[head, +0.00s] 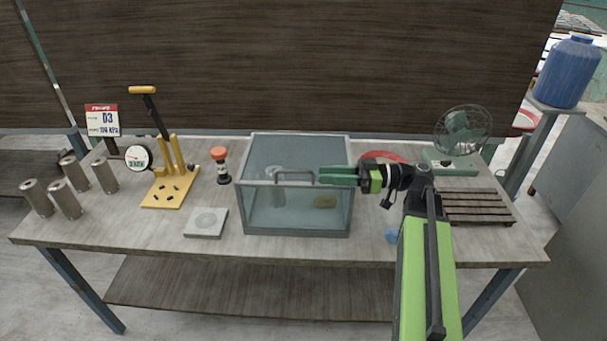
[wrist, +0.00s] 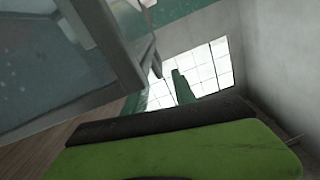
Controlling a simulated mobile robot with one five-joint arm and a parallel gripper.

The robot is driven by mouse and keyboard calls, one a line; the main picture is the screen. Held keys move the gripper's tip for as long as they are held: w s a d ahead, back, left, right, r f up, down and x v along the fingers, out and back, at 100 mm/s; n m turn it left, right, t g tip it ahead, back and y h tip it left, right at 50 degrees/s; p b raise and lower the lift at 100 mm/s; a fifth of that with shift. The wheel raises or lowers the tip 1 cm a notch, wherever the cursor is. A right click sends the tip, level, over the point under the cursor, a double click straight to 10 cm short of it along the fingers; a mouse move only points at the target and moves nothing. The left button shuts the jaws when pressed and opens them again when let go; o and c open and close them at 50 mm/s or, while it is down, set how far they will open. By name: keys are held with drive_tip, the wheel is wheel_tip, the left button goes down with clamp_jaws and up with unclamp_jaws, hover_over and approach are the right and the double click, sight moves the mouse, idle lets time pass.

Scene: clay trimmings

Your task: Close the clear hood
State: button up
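The clear hood (head: 300,150) is the top of a glass-walled box in the middle of the table. It has a dark frame and a bar handle (head: 294,174) at its front edge. It looks low over the box, but I cannot tell whether it rests fully on the rim. My gripper (head: 324,175) points left, with its green fingers just right of the handle. The fingers look slightly apart and empty. I cannot tell whether they touch the hood. The wrist view shows the hood's frame edge (wrist: 112,55) at upper left.
A small grey slab (head: 206,222), an orange-topped bottle (head: 221,165) and a yellow lever press (head: 168,188) stand to the left. A slatted rack (head: 478,207) and a green fan (head: 462,130) are to the right.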

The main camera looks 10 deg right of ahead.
drive_tip(key=v, duration=0.7)
drive_tip(key=shift+d, duration=0.2)
drive_tip(key=shift+s, duration=0.1)
